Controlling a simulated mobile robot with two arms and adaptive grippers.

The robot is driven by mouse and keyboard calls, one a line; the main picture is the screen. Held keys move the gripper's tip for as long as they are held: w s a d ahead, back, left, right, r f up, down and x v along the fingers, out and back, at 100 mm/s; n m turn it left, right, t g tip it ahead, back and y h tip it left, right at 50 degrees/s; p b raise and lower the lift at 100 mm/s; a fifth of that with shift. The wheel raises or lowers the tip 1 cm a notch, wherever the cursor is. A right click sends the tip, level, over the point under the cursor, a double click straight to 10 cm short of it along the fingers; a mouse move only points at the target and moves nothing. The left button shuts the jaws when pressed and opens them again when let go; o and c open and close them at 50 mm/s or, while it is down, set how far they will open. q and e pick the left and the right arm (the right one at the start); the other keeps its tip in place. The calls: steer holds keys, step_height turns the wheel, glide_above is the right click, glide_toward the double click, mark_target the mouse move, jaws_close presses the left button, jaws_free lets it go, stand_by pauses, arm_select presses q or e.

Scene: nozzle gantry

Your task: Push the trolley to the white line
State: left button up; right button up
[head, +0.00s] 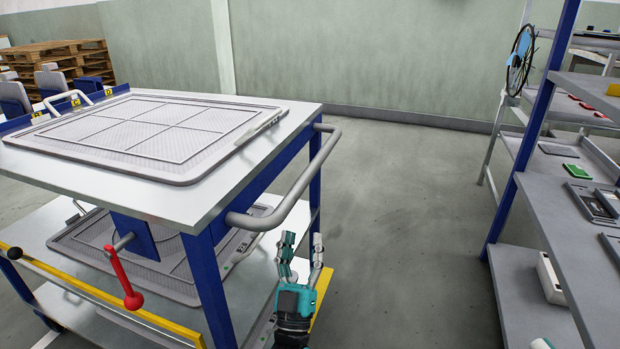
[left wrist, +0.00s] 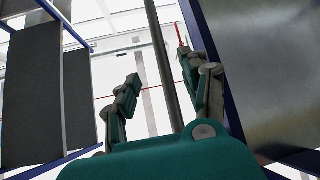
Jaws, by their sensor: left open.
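The trolley (head: 250,165) stands at the left of the head view, with a pale top, blue posts and a grey tubular handle (head: 300,190) on its right side. A grey mesh tray (head: 150,130) lies on top. My left gripper (head: 302,250) is open and empty, its fingers pointing up just below and beside the handle. In the left wrist view a grey bar (left wrist: 162,60), apparently the handle, runs between the spread fingers (left wrist: 165,85); I see no clear contact.
A blue-posted grey shelf rack (head: 520,180) stands at the right with small parts on it. Bare grey floor (head: 405,220) lies between trolley and rack, up to the green wall (head: 400,60). A red-handled lever (head: 122,278) hangs from the trolley. Wooden pallets (head: 60,60) are at the far left.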

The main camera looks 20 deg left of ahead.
mark_target(310, 166)
arm_select(q)
steer(key=b+x, duration=0.2)
steer(key=x, duration=1.3)
steer(key=shift+w, duration=0.1)
steer(key=shift+c, duration=0.2)
jaws_close()
